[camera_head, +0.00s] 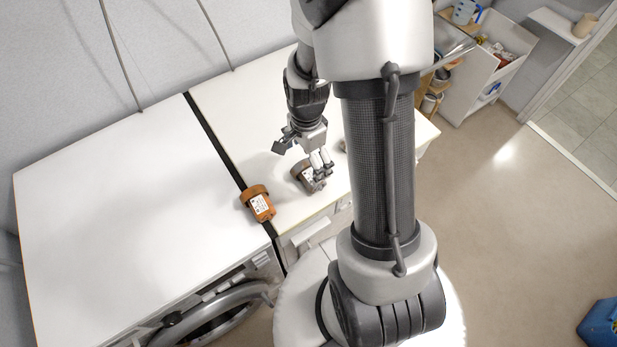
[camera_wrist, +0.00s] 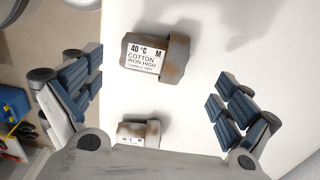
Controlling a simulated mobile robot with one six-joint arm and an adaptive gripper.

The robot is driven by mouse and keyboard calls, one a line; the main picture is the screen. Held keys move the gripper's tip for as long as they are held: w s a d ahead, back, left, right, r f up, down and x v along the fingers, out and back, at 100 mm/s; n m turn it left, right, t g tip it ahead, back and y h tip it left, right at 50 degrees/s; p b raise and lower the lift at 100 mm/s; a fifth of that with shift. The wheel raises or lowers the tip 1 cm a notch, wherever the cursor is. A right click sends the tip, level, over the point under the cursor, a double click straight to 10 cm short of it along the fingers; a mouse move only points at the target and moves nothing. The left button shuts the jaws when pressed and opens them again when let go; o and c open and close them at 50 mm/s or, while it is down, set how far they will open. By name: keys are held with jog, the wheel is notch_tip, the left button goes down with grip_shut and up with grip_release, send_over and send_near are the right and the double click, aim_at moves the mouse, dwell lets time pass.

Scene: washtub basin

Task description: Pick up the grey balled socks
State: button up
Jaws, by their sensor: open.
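No plainly grey sock ball shows; what I see are bundle-shaped items with white care labels. One grey-brown item (camera_head: 303,172) lies on the white top under my gripper (camera_head: 319,168). In the wrist view this item (camera_wrist: 178,58) lies between my open, empty fingers, apart from both, its label reading 40 °C, cotton, M. A second grey-brown labelled item (camera_wrist: 136,131) lies below it in the wrist view, partly hidden by my gripper's palm. In the head view only a sliver (camera_head: 344,146) shows beside my arm. I cannot tell which one is the grey balled socks.
An orange-brown labelled item (camera_head: 257,203) lies left of my gripper, by the black gap between the two white tops. The left top (camera_head: 110,220) is bare. A round machine door (camera_head: 215,322) stands below its front edge. A blue container (camera_head: 603,325) is on the floor at right.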

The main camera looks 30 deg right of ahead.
aim_at(309, 171)
jog(key=f, duration=0.2)
jog(key=f+b, duration=0.1)
jog(key=f, duration=0.1)
jog(key=f+b, duration=0.1)
jog(key=f, duration=0.1)
jog(key=shift+s+f, duration=0.25)
jog(key=shift+s, duration=0.1)
jog(key=shift+c, duration=0.6)
jog(key=c, duration=1)
jog(key=shift+r, duration=0.15)
